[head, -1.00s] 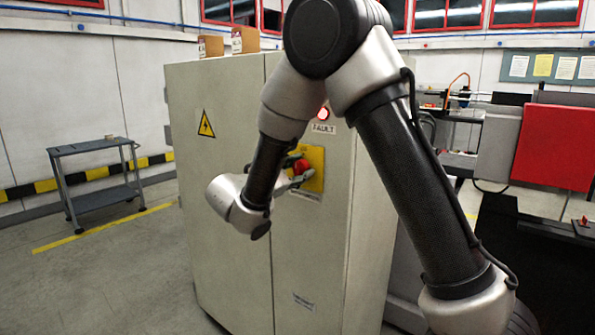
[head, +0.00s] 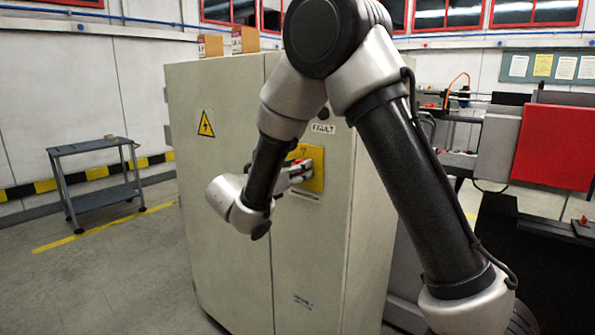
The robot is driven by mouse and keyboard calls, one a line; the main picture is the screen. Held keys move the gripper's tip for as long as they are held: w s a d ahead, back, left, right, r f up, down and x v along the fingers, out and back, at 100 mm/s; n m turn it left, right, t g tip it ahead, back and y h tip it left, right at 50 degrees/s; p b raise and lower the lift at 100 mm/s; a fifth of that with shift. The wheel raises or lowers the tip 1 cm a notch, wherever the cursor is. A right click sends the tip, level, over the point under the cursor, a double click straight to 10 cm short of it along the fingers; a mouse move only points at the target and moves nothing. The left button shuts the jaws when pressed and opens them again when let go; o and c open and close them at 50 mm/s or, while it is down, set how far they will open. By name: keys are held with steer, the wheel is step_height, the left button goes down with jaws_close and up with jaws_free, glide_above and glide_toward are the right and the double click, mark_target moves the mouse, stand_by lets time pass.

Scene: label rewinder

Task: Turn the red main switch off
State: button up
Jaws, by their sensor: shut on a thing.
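The red main switch (head: 300,162) sits on a yellow plate (head: 318,179) on the front of a beige electrical cabinet (head: 225,245). My gripper (head: 299,173) is at the plate from the left, its fingers closed around the switch. Only slivers of red show beside the fingers, so the handle's exact angle is hidden. Above the plate, the lamp over the FAULT label (head: 323,128) is dark (head: 323,114).
My arm crosses in front of the cabinet's right part. A grey cart (head: 100,170) stands at the left with clear floor between. A black machine part and a red panel (head: 555,147) stand at the right. Small boxes (head: 245,40) lie on top of the cabinet.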

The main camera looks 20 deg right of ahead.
steer(key=n, duration=0.4)
steer(key=shift+n, duration=2.3)
steer(key=o, duration=1)
steer(key=v, duration=1.2)
